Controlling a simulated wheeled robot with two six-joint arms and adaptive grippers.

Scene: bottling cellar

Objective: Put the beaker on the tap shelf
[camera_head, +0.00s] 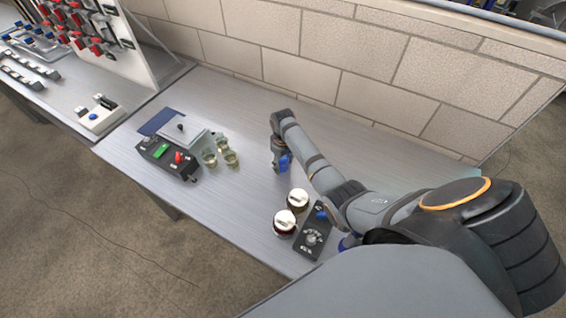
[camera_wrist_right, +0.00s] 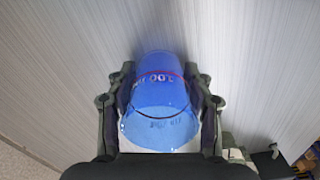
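The beaker is translucent blue with printed markings. In the right wrist view the beaker (camera_wrist_right: 160,95) lies between the two fingers, which press close on both its sides. In the head view only a small blue part of the beaker (camera_head: 285,163) shows below my right gripper (camera_head: 279,152). The gripper is low over the middle of the grey bench (camera_head: 235,110); I cannot tell if the beaker touches the bench. I cannot make out with certainty which thing is the tap shelf. My left gripper is in neither view.
A black box with a green display and red knob (camera_head: 168,158) stands left, beside several small glasses (camera_head: 228,157). Two lidded jars (camera_head: 297,200) and a black dial box (camera_head: 312,240) stand near the front edge, by my right arm. A brick wall (camera_head: 310,50) closes the back.

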